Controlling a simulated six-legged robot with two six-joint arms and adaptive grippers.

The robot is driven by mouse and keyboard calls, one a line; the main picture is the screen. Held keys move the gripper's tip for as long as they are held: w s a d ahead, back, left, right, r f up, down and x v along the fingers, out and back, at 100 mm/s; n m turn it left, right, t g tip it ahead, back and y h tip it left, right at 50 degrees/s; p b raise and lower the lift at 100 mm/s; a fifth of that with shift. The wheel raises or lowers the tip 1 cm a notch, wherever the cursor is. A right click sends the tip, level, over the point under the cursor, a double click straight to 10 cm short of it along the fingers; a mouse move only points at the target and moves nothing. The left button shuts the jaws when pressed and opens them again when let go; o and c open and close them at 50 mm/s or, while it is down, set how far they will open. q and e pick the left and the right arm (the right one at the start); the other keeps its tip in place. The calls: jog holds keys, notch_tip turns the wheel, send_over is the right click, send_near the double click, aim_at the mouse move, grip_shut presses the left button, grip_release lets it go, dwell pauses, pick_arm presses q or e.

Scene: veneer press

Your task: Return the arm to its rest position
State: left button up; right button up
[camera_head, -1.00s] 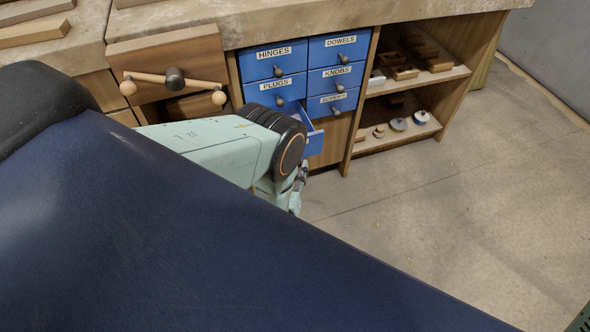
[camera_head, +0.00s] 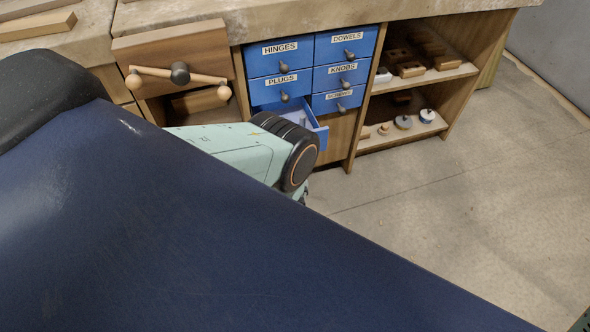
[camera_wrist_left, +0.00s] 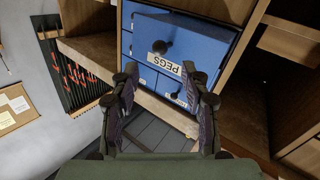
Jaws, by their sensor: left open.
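My left arm (camera_head: 235,150), mint green with a black joint, reaches in front of the blue drawer cabinet in the head view. Its gripper is almost wholly hidden there behind the dark blue surface. In the left wrist view, my left gripper (camera_wrist_left: 163,110) is open, with nothing between its fingers. Beyond the fingers is a blue drawer front labelled PEGS (camera_wrist_left: 190,45) with a dark knob; the fingertips overlap its lower part in the picture, and contact cannot be told. In the head view, an open blue drawer (camera_head: 314,128) sticks out below PLUGS, partly hidden by my arm.
Closed blue drawers (camera_head: 280,58) sit under the workbench top (camera_head: 330,12). A wooden drawer (camera_head: 175,55) with a rod handle and round knobs juts out at the left. Open shelves (camera_head: 430,75) hold wood blocks and small rolls. The floor (camera_head: 460,220) at right is clear.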

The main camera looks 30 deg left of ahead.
pick_arm(q)
jog(key=shift+s, duration=0.15)
dwell(0.4)
jog(key=s+d+r+m+g+h+p, duration=0.1)
jog(key=s+r+g+p, duration=0.2)
jog(key=s, duration=0.5)
jog(key=s+r+m+g+h+p, duration=0.2)
jog(key=s+r+g, duration=0.3)
jog(key=s+g, duration=0.3)
jog(key=s+d+r+m+g+h+p, duration=0.1)
jog(key=s+r+g+p, duration=0.3)
jog(key=s, duration=0.4)
jog(key=shift+d+r+m+g+h, duration=0.35)
jog(key=shift+r+m+g+h, duration=0.2)
jog(key=shift+g, duration=0.65)
jog(key=shift+s+a+f, duration=0.1)
jog(key=shift+a+f, duration=0.05)
